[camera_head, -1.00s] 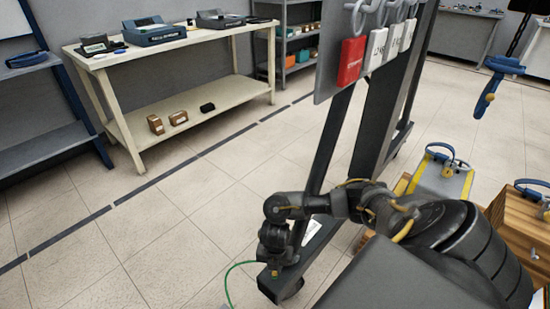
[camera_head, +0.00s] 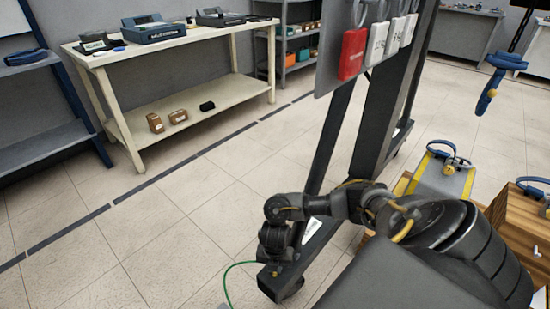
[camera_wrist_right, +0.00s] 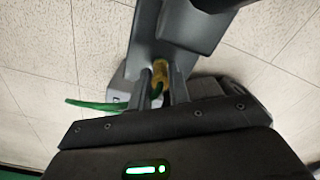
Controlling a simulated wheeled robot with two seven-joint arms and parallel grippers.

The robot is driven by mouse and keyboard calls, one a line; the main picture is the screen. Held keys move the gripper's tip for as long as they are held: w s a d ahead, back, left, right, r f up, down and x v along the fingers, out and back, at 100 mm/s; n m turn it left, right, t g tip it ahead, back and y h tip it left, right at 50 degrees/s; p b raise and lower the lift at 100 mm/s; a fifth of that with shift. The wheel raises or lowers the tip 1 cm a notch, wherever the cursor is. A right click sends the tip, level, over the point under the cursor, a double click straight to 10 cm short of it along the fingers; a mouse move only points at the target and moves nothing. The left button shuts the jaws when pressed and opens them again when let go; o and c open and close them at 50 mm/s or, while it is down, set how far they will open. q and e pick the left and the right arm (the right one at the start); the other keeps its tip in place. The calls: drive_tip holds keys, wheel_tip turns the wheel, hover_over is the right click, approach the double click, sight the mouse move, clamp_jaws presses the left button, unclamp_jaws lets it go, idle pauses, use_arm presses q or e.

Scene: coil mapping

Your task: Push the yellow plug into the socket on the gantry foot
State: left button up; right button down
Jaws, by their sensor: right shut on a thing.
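The yellow plug (camera_wrist_right: 160,70) is between the fingers of my right gripper (camera_wrist_right: 161,88) in the right wrist view. The gripper is shut on it. A green cable (camera_wrist_right: 95,104) runs from the plug to the left. In the head view my right gripper (camera_head: 275,266) points down at the low end of the dark gantry foot (camera_head: 286,282), with a speck of yellow at its tip. The socket is hidden by the gripper and plug, so I cannot tell how deep the plug sits. My left gripper is not in view.
The gantry's dark upright (camera_head: 385,110) rises beside my right arm, with a red tag (camera_head: 352,54) and white tags hanging above. A wooden crate (camera_head: 520,220) stands at the right. A cream workbench (camera_head: 190,45) is at the back left. The floor at left is clear.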

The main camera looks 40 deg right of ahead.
drive_tip(key=shift+f, duration=0.1)
idle(0.3)
drive_tip(key=c, duration=1.2)
unclamp_jaws()
drive_tip(key=shift+c, duration=0.2)
wheel_tip(320, 180, up, 11)
drive_tip(key=p, duration=0.5)
drive_tip(key=shift+p, duration=0.35)
drive_tip(key=shift+f, duration=0.1)
